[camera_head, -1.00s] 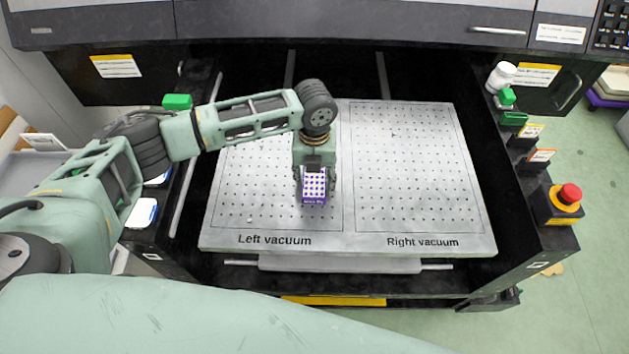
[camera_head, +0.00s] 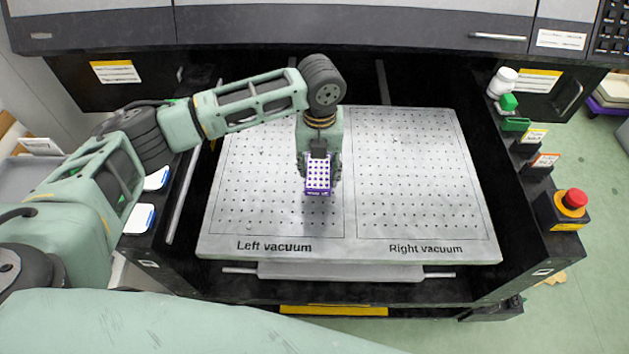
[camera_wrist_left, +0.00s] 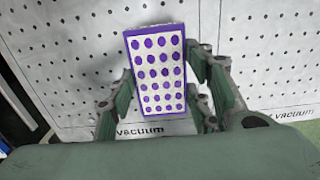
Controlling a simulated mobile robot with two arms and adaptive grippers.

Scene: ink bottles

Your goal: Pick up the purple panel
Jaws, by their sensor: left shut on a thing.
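The purple panel (camera_head: 318,174) is a small block with a white face covered in purple dots and a purple rim. My left gripper (camera_head: 320,178) is shut on it, over the left vacuum half of the perforated plate (camera_head: 260,215). A shadow on the plate below suggests the panel is held above the surface. In the left wrist view, the panel (camera_wrist_left: 158,75) stands between the gripper's fingers (camera_wrist_left: 165,95), its dotted face toward the camera. My right gripper is not in view.
The plate lies in an open dark drawer, its right vacuum half (camera_head: 420,180) bare. On the drawer's right edge stand a white bottle (camera_head: 502,82), a green block (camera_head: 515,124) and a red emergency button (camera_head: 574,199). White pads (camera_head: 138,218) lie on the left edge.

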